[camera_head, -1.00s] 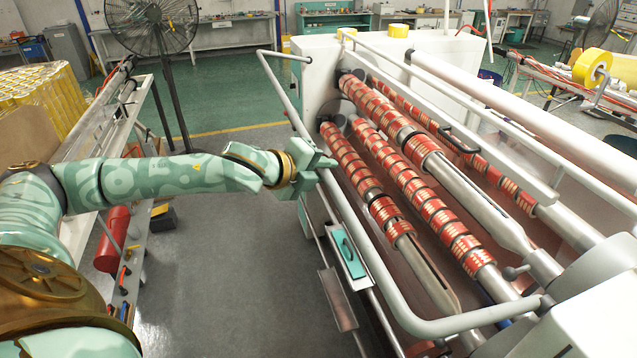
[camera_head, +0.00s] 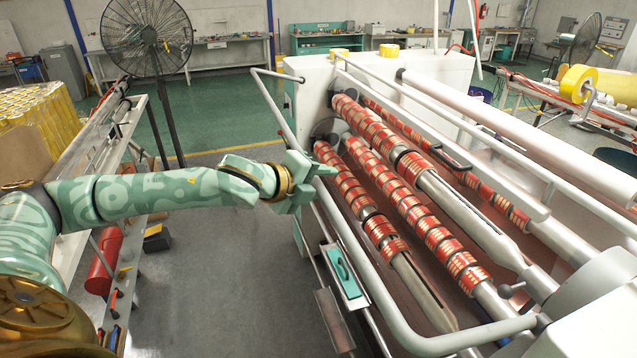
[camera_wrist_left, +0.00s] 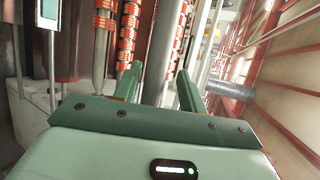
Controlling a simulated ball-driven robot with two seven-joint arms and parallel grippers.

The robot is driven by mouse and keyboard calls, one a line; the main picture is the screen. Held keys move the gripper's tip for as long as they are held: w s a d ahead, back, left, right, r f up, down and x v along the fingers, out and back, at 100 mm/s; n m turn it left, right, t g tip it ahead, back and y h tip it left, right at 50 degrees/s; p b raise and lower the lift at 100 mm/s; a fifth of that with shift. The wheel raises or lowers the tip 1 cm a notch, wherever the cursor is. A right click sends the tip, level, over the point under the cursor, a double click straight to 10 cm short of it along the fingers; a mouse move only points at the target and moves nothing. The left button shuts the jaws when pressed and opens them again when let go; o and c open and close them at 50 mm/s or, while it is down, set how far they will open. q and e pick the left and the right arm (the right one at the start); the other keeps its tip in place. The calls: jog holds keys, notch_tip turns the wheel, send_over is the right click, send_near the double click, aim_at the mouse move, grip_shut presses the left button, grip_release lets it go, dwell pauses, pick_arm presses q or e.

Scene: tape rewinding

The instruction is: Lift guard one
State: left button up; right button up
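The guard, a long bent grey-green tube (camera_head: 440,343), runs along the near side of the tape machine, in front of its rollers. It appears to be guard one, though no label is visible. My left gripper (camera_head: 318,172) is at the guard's long side, near its upper half. In the left wrist view the two fingers (camera_wrist_left: 160,75) stand apart and the grey tube (camera_wrist_left: 165,45) lies in line with the gap between them. I cannot tell whether the fingers touch it. My right gripper is out of view.
Rollers carrying red and gold tape (camera_head: 430,230) lie behind the guard. A teal-faced box (camera_head: 344,270) is mounted below it. A bench (camera_head: 135,125) and a fan (camera_head: 147,38) stand to the left. Open grey floor (camera_head: 215,290) lies between.

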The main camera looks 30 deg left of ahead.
pick_arm(q)
jog(key=shift+s+a, duration=0.1)
jog(key=shift+s+a+r, duration=0.1)
jog(key=shift+s, duration=0.2)
jog(key=b+v, duration=1.2)
jog(key=v, duration=0.3)
jog(key=shift+s+r+b, duration=0.2)
jog(key=shift+b, duration=0.2)
